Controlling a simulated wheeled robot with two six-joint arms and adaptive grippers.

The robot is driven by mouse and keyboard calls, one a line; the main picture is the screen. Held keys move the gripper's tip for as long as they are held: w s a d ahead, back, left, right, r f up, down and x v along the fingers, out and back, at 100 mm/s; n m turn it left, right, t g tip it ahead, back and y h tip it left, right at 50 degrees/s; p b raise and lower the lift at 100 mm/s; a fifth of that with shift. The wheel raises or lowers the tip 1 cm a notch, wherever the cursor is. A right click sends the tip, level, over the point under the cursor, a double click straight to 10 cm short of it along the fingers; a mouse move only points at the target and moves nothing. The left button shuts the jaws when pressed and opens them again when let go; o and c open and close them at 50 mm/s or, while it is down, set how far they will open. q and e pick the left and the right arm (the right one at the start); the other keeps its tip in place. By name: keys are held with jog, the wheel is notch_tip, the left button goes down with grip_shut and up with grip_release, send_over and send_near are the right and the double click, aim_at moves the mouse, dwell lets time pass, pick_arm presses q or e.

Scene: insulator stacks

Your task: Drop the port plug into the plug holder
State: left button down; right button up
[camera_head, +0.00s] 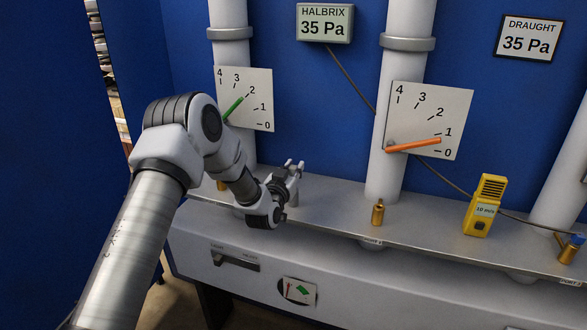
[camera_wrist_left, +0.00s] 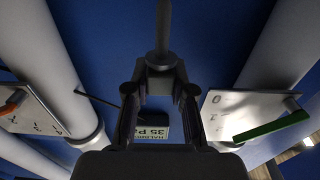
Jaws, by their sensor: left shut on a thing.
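My left gripper (camera_head: 291,170) is just above the grey shelf, between the two left pipes. In the left wrist view its fingertips (camera_wrist_left: 160,72) are shut on a dark grey piece with a thin stem (camera_wrist_left: 163,28), which I take to be the port plug. In the head view the held piece is too small to make out. I cannot tell which thing is the plug holder. My right gripper is in neither view.
Gauge plates (camera_head: 430,120) hang on white pipes.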

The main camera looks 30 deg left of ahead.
pick_arm(q)
jog(key=shift+f+b, duration=1.7)
jog(key=shift+f, duration=0.45)
jog(key=c, duration=0.9)
grip_release()
jog(key=v, duration=1.2)
jog(key=shift+r, duration=0.15)
